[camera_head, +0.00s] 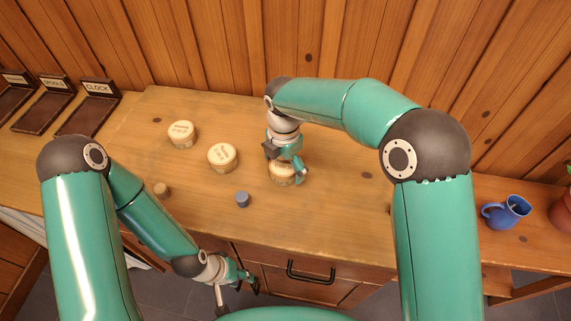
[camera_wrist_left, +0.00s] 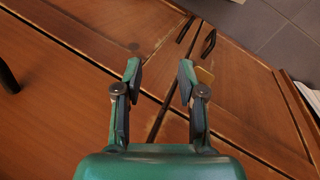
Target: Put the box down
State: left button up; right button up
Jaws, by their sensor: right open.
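A round, pale wooden box (camera_head: 281,178) with lettering on its lid stands on the wooden worktop (camera_head: 330,215), under my right gripper. My right gripper (camera_head: 286,170) is open, with its fingers down around the box; whether they touch it is hard to tell. My left gripper (camera_head: 250,281) is in front of the cabinet, below the worktop's front edge. In the left wrist view its fingers (camera_wrist_left: 160,85) are apart with nothing between them. Two similar round boxes stand to the left, one nearer (camera_head: 222,157) and one farther back (camera_head: 182,133).
A small blue spool (camera_head: 242,199) and a small tan spool (camera_head: 161,190) stand near the front of the worktop. Dark labelled trays (camera_head: 88,117) lie at the far left. The worktop's right part is clear.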

aim_at(284, 164)
notch_tip(284, 164, up, 12)
jog(key=shift+r, duration=0.15)
dwell(0.4)
dwell(0.4)
